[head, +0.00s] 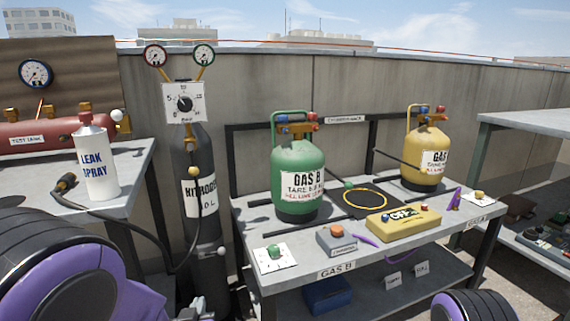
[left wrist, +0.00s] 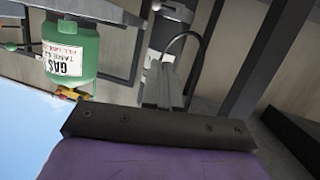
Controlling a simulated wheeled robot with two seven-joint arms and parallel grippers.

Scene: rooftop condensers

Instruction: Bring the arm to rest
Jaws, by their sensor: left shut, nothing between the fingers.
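My left arm, purple and black, fills the lower left of the head view. Its gripper (head: 193,311) shows only in small part at the bottom edge, low in front of the dark nitrogen cylinder (head: 203,245). In the left wrist view the gripper's two fingers (left wrist: 163,86) lie together, shut, with nothing between them. A black rounded link of my right arm shows at the lower right of the head view, and its gripper is out of the picture.
A grey bench (head: 268,219) carries a green gas cylinder (head: 297,165), a yellow cylinder (head: 427,150) and a yellow device (head: 403,221). A table (head: 140,165) at left holds a leak spray can (head: 97,165). A black hose (head: 135,222) hangs between table and nitrogen cylinder.

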